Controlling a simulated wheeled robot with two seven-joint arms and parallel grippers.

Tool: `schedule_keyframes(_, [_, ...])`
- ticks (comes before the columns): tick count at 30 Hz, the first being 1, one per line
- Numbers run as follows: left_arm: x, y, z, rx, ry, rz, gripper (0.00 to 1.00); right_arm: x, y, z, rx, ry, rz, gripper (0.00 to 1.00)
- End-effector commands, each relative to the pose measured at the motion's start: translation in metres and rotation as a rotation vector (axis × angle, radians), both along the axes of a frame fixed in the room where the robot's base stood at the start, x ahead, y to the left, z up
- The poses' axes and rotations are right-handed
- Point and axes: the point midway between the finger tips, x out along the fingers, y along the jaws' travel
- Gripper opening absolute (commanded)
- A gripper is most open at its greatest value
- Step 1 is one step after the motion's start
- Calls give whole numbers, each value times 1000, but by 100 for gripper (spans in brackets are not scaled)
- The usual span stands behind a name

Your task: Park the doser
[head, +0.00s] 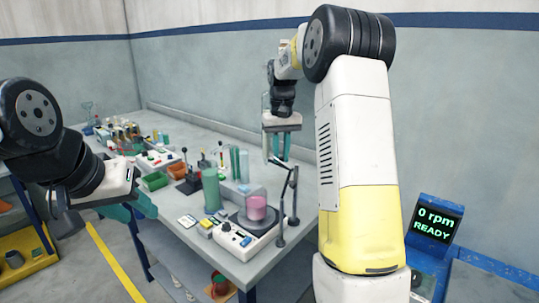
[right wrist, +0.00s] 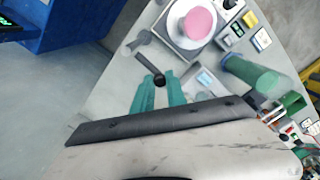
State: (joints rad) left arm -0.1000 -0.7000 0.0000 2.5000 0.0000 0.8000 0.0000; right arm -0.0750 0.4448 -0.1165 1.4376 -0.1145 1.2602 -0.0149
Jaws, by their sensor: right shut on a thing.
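The doser (head: 283,194) shows in the head view as a thin dark post with a bent arm at its top, beside a stirrer. My right gripper (head: 279,158) reaches down at the top of it. In the right wrist view its teal fingers (right wrist: 160,85) are shut on the doser's dark knob (right wrist: 160,79); the dark arm (right wrist: 143,40) extends away above them. A pink vessel (head: 256,207) sits on the stirrer plate, apart from the fingers. My left gripper (head: 140,208) is at the left, its teal fingers apart and empty in front of the bench.
The stirrer (head: 232,238) stands at the bench's front corner. A green cylinder (head: 210,190) and orange and green bins (head: 156,180) stand to its left. Racks and bottles fill the bench behind. A blue machine showing "0 rpm READY" (head: 434,226) stands at the right.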

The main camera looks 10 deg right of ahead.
Motion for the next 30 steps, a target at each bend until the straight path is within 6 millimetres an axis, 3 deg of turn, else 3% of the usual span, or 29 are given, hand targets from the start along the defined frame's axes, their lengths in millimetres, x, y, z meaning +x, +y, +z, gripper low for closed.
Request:
schedule_keyframes(8, [0, 0, 0, 0, 0, 0, 38, 1, -1, 1, -2, -6, -2, 0])
schedule_keyframes(9, [0, 0, 0, 0, 0, 0, 38, 1, -1, 1, -2, -6, -2, 25])
schedule_keyframes(12, [0, 0, 0, 0, 0, 0, 38, 1, -1, 1, -2, -5, -2, 39])
schedule_keyframes(22, [0, 0, 0, 0, 0, 0, 38, 1, -1, 3, -1, -3, -1, 39])
schedule_keyframes(30, [0, 0, 0, 0, 0, 0, 38, 2, -1, 44, -1, -7, -1, 39])
